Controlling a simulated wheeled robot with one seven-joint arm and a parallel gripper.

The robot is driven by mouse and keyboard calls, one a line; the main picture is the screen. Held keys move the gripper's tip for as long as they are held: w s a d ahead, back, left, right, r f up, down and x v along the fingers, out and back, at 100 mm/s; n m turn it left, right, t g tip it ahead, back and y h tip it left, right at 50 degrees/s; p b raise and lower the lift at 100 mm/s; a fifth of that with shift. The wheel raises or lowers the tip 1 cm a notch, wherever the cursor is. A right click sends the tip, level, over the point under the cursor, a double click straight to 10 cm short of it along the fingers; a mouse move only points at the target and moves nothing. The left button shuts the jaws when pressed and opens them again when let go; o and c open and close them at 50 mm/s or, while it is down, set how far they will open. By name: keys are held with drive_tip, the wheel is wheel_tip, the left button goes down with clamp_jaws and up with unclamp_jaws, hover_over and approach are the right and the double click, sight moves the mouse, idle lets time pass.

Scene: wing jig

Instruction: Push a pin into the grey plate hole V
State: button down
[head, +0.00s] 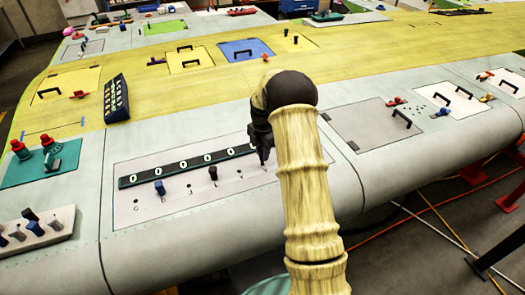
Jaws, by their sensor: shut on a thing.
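The grey plate (222,196) lies on the wing with a row of small holes and faint letters below them. I cannot make out which letter is V. A blue pin (160,187) stands in the left part of the row, and a black pin (213,173) stands near the middle. My gripper (263,155) is over the right end of the row, pointing down and shut on a dark pin. The pin is mostly hidden by the gripper, and I cannot tell whether its tip touches the plate.
A black strip with white marks (165,174) lies along the row's back. A pale block (37,238) with several pins stands at the lower left, below a green plate with red knobs (62,165). A grey hatch (368,128) with a black handle is right of my arm.

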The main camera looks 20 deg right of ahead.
idle(0.7)
drive_tip(key=shift+f+b, duration=0.7)
drive_tip(key=shift+f, duration=0.7)
drive_tip(key=c, duration=1.1)
unclamp_jaws()
drive_tip(key=shift+c, duration=0.2)
wheel_tip(320, 180, up, 18)
drive_tip(key=b, duration=0.4)
drive_tip(key=shift+f, duration=0.25)
